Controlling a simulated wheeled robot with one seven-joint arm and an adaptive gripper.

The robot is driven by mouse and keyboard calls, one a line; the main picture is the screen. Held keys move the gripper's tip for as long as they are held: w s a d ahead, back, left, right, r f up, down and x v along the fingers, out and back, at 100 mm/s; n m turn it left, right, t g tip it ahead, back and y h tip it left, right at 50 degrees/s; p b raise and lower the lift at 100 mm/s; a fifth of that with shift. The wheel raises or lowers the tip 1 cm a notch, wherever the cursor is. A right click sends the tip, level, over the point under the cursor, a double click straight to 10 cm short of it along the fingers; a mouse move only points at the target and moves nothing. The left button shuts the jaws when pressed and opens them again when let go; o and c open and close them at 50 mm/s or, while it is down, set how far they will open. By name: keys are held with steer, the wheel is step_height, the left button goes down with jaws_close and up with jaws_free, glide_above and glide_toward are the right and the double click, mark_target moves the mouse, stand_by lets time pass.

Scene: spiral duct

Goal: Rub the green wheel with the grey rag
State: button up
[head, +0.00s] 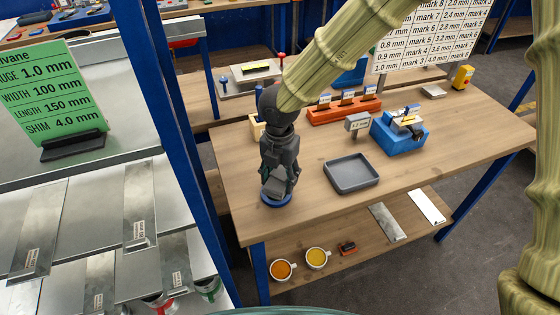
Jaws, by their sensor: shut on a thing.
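My gripper (277,182) points down over the near left corner of the wooden bench. It is shut on a small grey piece that looks like the grey rag (273,186). A round blue disc or dish (275,200) lies on the bench just under it; I cannot tell whether the rag touches it. A green rounded part (210,290) shows at the lower left, under the metal shelf and cut by the shelf edge. It may be the green wheel, but it is too small and covered to be sure.
The wooden bench (310,205) holds a grey tray (351,174), a blue block fixture (399,133) and an orange rack (344,110). A blue post (183,130) stands left of my gripper. A green sign (55,95) stands at left.

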mark_target(280, 176)
step_height(280, 176, up, 2)
steer(key=shift+s+r+p, duration=0.1)
steer(key=shift+r+p, duration=0.05)
steer(key=shift+p, duration=0.5)
steer(key=shift+r+p, duration=0.65)
steer(key=shift+r, duration=0.15)
